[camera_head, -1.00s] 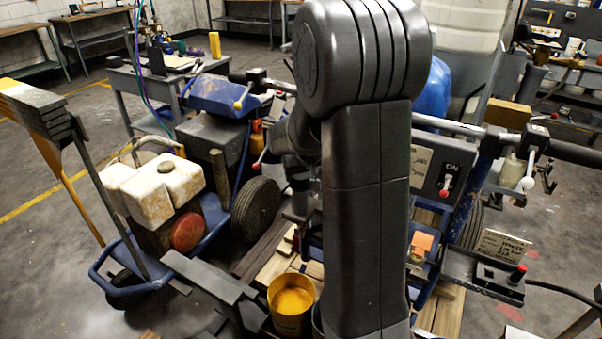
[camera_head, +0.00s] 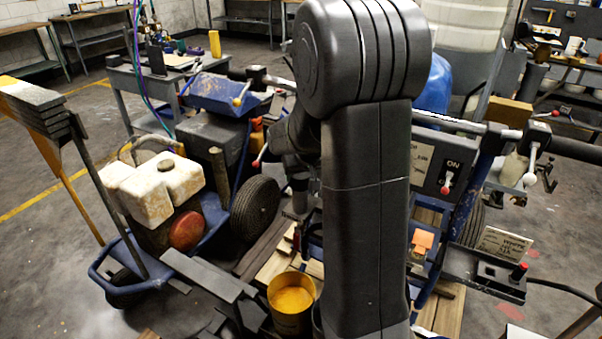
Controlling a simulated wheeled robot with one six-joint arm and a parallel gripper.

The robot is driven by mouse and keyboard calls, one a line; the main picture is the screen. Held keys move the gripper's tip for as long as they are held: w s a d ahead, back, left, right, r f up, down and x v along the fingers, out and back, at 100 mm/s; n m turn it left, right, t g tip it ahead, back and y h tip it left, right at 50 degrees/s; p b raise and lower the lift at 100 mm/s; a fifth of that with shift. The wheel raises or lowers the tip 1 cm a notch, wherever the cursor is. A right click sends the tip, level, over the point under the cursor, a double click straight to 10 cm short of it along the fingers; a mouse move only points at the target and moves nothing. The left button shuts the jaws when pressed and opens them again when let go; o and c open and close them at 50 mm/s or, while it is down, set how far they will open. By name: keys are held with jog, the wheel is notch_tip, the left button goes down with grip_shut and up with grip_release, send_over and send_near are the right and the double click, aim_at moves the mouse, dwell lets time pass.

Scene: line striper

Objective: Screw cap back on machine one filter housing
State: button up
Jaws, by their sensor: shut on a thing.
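My gripper (camera_head: 299,206) hangs below my wrist, left of my large dark arm link, and is mostly hidden behind it. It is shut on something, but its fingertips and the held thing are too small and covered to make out. I cannot pick out the cap or the filter housing. One striping machine, with a dirty white tank (camera_head: 152,188) and a blue frame, stands at the left. Another blue-framed part with an ON switch panel (camera_head: 440,172) stands right of my arm, partly covered by it.
A yellow paint bucket (camera_head: 291,300) stands low beside my arm, near wooden boards (camera_head: 275,266). A black wheel (camera_head: 255,206) stands left of my gripper. A grey bar (camera_head: 205,275) juts in at the lower left. Open floor (camera_head: 50,270) lies at the far left.

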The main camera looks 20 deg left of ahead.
jog(key=shift+f+b, duration=0.35)
jog(key=shift+b, duration=0.05)
dwell(0.5)
jog(key=o, duration=1.1)
jog(key=shift+c, duration=0.2)
jog(key=shift+c, duration=0.7)
jog(key=shift+r, duration=0.1)
